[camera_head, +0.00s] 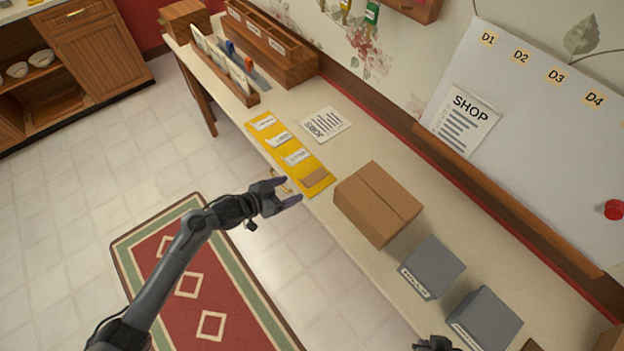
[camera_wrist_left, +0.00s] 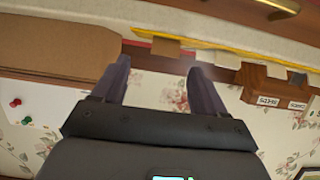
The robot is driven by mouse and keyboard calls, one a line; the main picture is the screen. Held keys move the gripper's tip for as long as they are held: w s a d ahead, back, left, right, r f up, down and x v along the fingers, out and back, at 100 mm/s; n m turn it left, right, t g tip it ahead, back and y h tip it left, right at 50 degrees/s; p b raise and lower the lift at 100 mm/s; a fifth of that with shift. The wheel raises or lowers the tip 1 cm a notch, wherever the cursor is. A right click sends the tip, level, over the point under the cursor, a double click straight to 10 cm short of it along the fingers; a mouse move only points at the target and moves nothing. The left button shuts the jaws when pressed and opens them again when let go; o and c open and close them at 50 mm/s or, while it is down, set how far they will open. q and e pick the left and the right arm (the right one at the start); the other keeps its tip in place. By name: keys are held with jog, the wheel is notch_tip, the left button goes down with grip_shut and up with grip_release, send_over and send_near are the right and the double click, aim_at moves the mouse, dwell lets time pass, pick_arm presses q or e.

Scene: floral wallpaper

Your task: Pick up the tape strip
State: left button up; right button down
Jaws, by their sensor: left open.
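A small tan-brown strip (camera_head: 314,177), which looks like the tape strip, lies at the near right end of the yellow mat (camera_head: 262,146). In the left wrist view a brown piece (camera_wrist_left: 166,47) shows at the edge of the yellow mat (camera_wrist_left: 225,46), ahead of the gap between my fingers. My left gripper (camera_head: 290,189) is open and empty, beside the table's front edge and just short of the strip. Its two fingers also show in the left wrist view (camera_wrist_left: 160,70). Only a dark part of my right gripper (camera_head: 435,343) shows at the bottom edge; its fingers are unclear.
A cardboard box (camera_head: 378,203) stands right of the mat, with two grey boxes (camera_head: 432,267) beyond. Wooden organizers (camera_head: 268,48) stand at the far left. The floor side is clear.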

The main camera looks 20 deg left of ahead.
aim_at(301, 183)
pick_arm(q)
jog(key=x, duration=0.2)
jog(key=b+x, duration=0.1)
jog(key=x, duration=0.1)
jog(key=shift+w+a+f, duration=0.2)
jog(key=shift+w+f, duration=0.05)
jog(key=shift+w, duration=0.1)
jog(key=shift+w+d+f, duration=0.15)
jog(key=shift+w+d, duration=0.05)
jog(key=shift+w, duration=0.05)
jog(key=c, duration=1.1)
